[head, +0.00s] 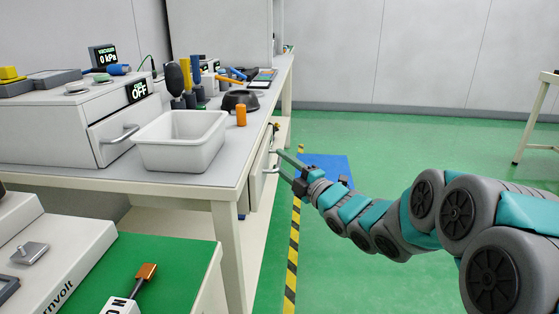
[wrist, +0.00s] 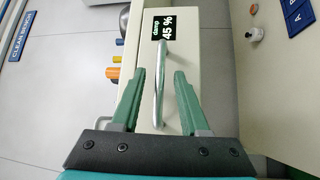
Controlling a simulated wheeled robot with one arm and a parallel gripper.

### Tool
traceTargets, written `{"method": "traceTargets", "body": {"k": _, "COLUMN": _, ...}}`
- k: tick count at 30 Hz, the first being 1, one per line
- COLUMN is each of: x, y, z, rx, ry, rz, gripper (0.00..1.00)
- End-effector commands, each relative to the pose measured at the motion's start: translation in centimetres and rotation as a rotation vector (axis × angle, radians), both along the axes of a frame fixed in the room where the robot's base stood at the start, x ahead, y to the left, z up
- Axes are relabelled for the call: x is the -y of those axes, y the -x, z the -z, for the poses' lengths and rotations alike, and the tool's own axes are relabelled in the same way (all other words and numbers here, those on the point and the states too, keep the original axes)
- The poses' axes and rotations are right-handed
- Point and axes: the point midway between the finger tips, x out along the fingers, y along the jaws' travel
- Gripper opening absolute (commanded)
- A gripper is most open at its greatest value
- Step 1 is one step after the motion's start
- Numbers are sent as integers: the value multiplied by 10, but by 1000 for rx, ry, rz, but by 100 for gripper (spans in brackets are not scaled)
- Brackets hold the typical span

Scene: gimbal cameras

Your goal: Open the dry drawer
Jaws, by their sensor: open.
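In the wrist view a cream drawer front (wrist: 205,60) bears a small black display (wrist: 162,24) that seems to read "damp 45 %". Its silver bar handle (wrist: 159,85) runs lengthwise between the two green fingers of my gripper (wrist: 158,78). The fingers are open, one on each side of the bar, with gaps visible. In the head view my gripper (head: 282,162) reaches a drawer front (head: 261,172) under the bench top, at its handle (head: 272,163). The drawer looks closed. I see no display marked dry.
A grey-white cabinet (head: 60,128) with an OFF display and its own handled drawer stands on the bench, beside a white tub (head: 180,150). An orange cylinder (head: 241,115) stands near the bench edge. The green floor (head: 400,130) right of the bench is largely clear.

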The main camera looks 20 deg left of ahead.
Motion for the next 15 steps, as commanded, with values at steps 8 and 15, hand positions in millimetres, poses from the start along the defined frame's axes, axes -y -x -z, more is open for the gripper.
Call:
{"method": "traceTargets", "body": {"k": 8, "x": -13, "y": -9, "z": -2, "rx": -2, "ry": 0, "rz": 3, "gripper": 45}}
{"method": "traceTargets", "body": {"k": 15, "x": -13, "y": -9, "z": -2, "rx": -2, "ry": 1, "rz": 3, "gripper": 42}}
